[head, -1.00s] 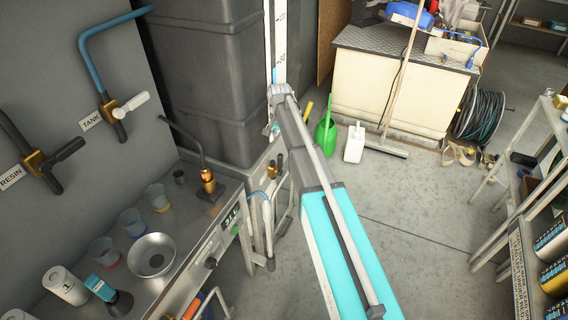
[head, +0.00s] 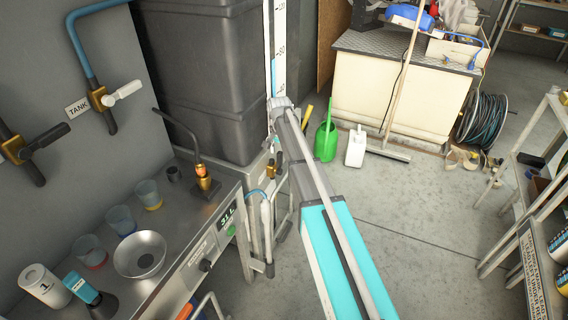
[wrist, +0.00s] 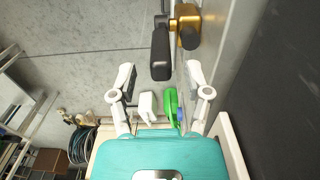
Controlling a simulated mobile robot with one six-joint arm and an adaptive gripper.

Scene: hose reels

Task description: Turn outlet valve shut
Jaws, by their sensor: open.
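In the wrist view a brass valve (wrist: 188,32) with a black lever handle (wrist: 160,55) is at the top, beside a grey panel. I take it for the outlet valve. A small brass fitting (head: 271,172) below the dark tank in the head view may be the same valve; its handle is not clear there. My gripper (wrist: 161,75) is open and empty, its two white fingers spread. The handle's end appears between the fingertips in the picture; no contact shows, and the depth is hard to tell. In the head view my arm's far end mostly hides the gripper.
The dark tank (head: 200,85) stands behind a steel bench (head: 185,240) with cups and a funnel. Wall valves include one labelled TANK (head: 100,98). A green watering can (head: 326,142) and white jug (head: 355,147) stand on the floor. Open floor lies right of my arm.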

